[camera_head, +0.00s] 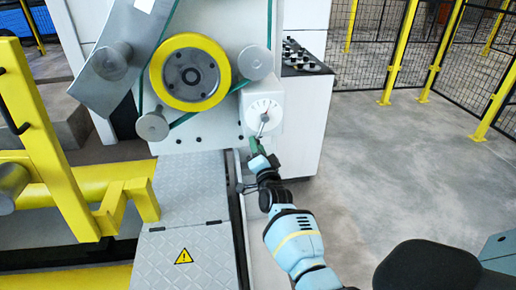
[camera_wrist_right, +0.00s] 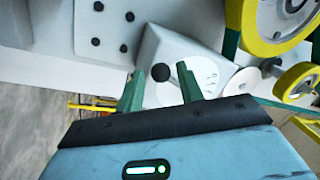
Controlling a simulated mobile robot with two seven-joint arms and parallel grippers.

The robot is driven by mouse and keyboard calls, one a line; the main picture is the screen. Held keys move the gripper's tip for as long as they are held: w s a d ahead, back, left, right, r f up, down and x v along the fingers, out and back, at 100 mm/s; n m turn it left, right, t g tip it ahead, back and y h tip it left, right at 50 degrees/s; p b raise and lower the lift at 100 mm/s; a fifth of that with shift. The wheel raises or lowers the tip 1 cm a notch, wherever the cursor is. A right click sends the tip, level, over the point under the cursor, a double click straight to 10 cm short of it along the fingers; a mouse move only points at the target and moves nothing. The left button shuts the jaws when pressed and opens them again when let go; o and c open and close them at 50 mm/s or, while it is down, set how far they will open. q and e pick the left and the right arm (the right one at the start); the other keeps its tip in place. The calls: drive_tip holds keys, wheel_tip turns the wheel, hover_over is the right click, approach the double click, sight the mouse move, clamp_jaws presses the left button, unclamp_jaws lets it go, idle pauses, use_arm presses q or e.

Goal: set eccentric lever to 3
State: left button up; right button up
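The eccentric lever is on a white dial (camera_head: 264,112) on the front of the machine. In the right wrist view the white dial plate (camera_wrist_right: 208,74) carries scale marks, too small to read. The lever's round black knob (camera_wrist_right: 160,72) shows between the green fingertips of my right gripper (camera_wrist_right: 160,88). The fingers are open, with a gap on each side of the knob. In the head view my right gripper (camera_head: 256,146) is just below the dial, and its fingers hide the lever's lower end. My left gripper is not in view.
A yellow-rimmed wheel (camera_head: 190,72) with a green belt and grey rollers is left of the dial. A yellow frame (camera_head: 45,150) stands at the left. A grey tread plate (camera_head: 190,255) lies below. The floor at the right is clear up to the yellow-posted fence (camera_head: 435,55).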

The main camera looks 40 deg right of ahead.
drive_tip(key=shift+o, duration=0.6)
drive_tip(key=p+v, duration=0.1)
drive_tip(key=v, duration=0.6)
drive_tip(key=shift+s+a, duration=0.15)
drive_tip(key=shift+s, duration=0.25)
